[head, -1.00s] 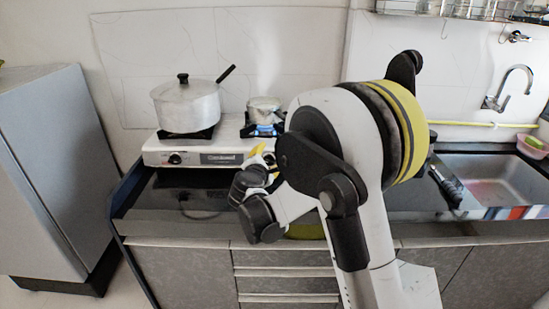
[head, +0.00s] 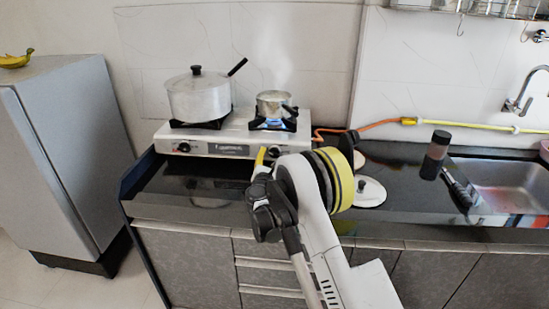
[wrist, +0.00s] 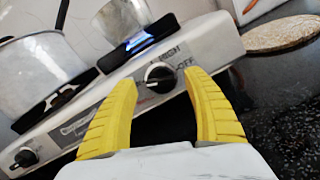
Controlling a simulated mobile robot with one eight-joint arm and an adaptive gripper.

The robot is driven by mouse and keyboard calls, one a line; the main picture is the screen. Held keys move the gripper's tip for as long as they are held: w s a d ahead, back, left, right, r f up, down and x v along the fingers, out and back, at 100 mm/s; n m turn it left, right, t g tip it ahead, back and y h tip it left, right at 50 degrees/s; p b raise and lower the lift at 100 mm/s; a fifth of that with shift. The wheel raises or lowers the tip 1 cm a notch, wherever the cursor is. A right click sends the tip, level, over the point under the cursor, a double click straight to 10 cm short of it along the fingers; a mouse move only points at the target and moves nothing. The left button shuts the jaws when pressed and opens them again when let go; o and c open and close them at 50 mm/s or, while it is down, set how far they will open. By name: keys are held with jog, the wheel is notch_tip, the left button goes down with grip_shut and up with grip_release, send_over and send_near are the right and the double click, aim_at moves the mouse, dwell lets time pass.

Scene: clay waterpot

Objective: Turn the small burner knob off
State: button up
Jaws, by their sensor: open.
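The white stove (head: 235,135) stands on the black counter. Its small burner knob (head: 274,152), black and round, is on the right of the front panel. It also shows in the wrist view (wrist: 160,77), with HIGH and OFF marks beside it. A blue flame (head: 270,125) burns under the small pot (head: 274,103). My gripper (head: 262,155) is open, its yellow fingers in front of the panel. In the wrist view my gripper (wrist: 160,80) has a finger on each side of the knob in the picture; I cannot tell whether they touch it.
A large lidded pot (head: 199,98) sits on the left burner, above the other knob (head: 183,147). A white lid (head: 369,191) lies on the counter right of my arm. An orange-yellow hose (head: 390,123) runs behind. A dark bottle (head: 435,155) stands near the sink (head: 510,185).

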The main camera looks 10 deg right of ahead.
jog(key=shift+x, duration=1.15)
jog(key=c, duration=1.1)
